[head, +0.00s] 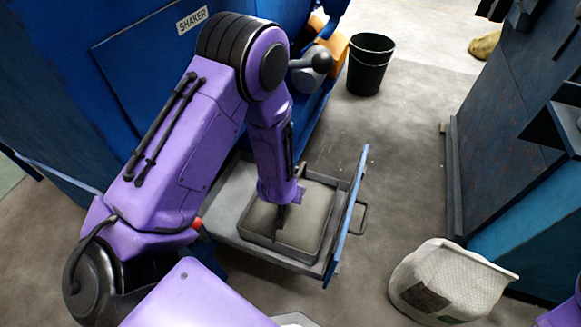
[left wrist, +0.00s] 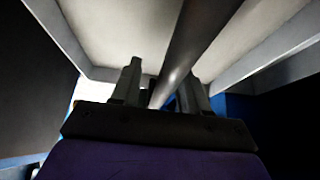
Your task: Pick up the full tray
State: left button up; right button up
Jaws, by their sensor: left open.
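The full tray (head: 292,250) is a dark-rimmed square tray filled with pale grey-beige material. It sits in a pulled-out drawer (head: 227,197) of the blue shaker machine. My left gripper (head: 281,218) points down at the tray from above, and the arm hides part of the tray's far left side. In the left wrist view, the left gripper (left wrist: 162,90) has its fingers apart, with a grey bar (left wrist: 200,40) running between them. The bar looks like a tray edge, but contact cannot be told. My right gripper is not in view.
The drawer has a blue front panel (head: 346,215) with a handle (head: 359,216). A black bucket (head: 369,65) stands behind it. A white sack (head: 450,280) lies on the floor at the right, near a dark blue cabinet (head: 510,140). Floor between them is clear.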

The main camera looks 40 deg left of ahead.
pick_arm(q)
jog(key=shift+r, duration=0.1)
grip_shut()
dwell(1.3)
